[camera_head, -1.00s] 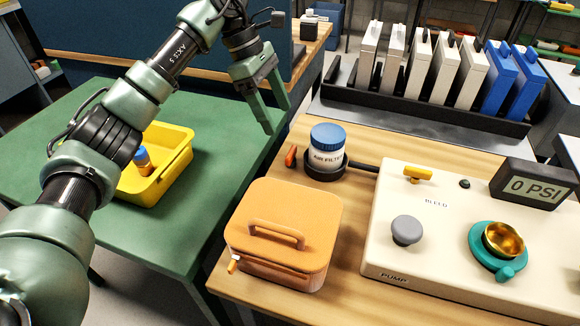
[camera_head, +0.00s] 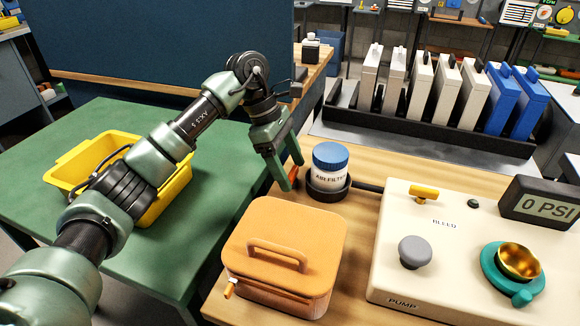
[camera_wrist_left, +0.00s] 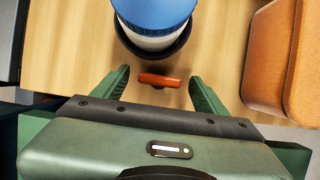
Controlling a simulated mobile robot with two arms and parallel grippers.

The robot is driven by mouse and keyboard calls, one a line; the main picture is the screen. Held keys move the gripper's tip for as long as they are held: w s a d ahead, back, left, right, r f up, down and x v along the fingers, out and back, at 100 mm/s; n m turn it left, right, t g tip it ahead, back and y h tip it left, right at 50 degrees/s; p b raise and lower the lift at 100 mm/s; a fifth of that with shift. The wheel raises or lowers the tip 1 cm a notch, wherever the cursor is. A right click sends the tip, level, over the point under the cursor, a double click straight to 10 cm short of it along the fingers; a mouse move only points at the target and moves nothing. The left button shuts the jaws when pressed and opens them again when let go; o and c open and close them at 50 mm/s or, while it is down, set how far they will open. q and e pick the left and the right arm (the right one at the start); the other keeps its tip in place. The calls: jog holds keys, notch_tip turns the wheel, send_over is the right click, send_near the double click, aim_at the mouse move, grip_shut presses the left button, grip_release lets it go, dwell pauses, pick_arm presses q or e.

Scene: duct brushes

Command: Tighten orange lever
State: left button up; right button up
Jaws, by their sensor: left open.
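In the head view the lever (camera_head: 293,174) is mostly hidden behind my left gripper. My left gripper (camera_head: 289,165) is open. In the left wrist view its two fingers (camera_wrist_left: 160,88) stand on either side of the lever, apart from it. The white jar with a blue lid (camera_head: 331,158) sits upright in the black base (camera_head: 328,188). My right gripper is not in view.
An orange lidded box (camera_head: 283,250) stands just in front of the base. A cream pump panel (camera_head: 440,245) with a 0 PSI display (camera_head: 540,201) is on the right. A yellow bin (camera_head: 98,150) sits on the green table (camera_head: 60,225) at the left.

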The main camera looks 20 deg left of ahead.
pick_arm(q)
jog(key=c, duration=1.4)
